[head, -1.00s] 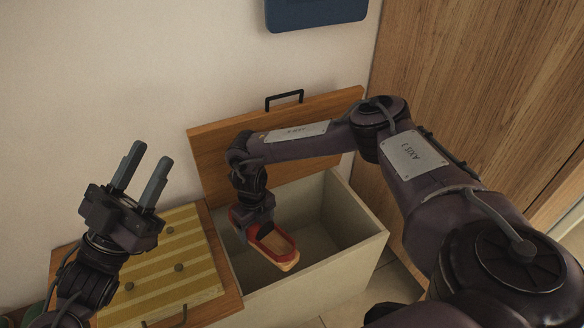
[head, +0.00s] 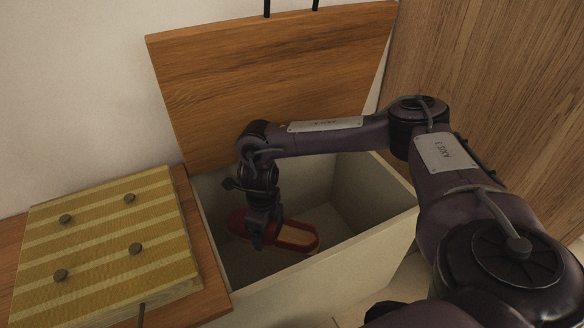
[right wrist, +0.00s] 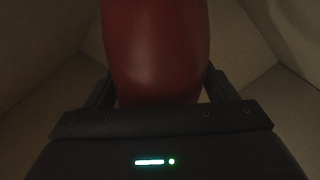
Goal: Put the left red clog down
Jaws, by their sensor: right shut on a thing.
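The red clog (head: 297,237) is low inside the open storage box (head: 340,272), its open end with the tan insole toward the right. My right gripper (head: 262,238) reaches down into the box and is shut on the clog. In the right wrist view the clog's red surface (right wrist: 155,50) fills the space between the two fingers (right wrist: 160,92). I cannot tell whether the clog touches the box floor. My left gripper is out of the head view.
The wooden lid (head: 270,75) stands open behind the box. A yellow striped cushion (head: 100,245) with buttons covers the closed section to the left. A wooden panel (head: 500,110) rises on the right. The box's right part is free.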

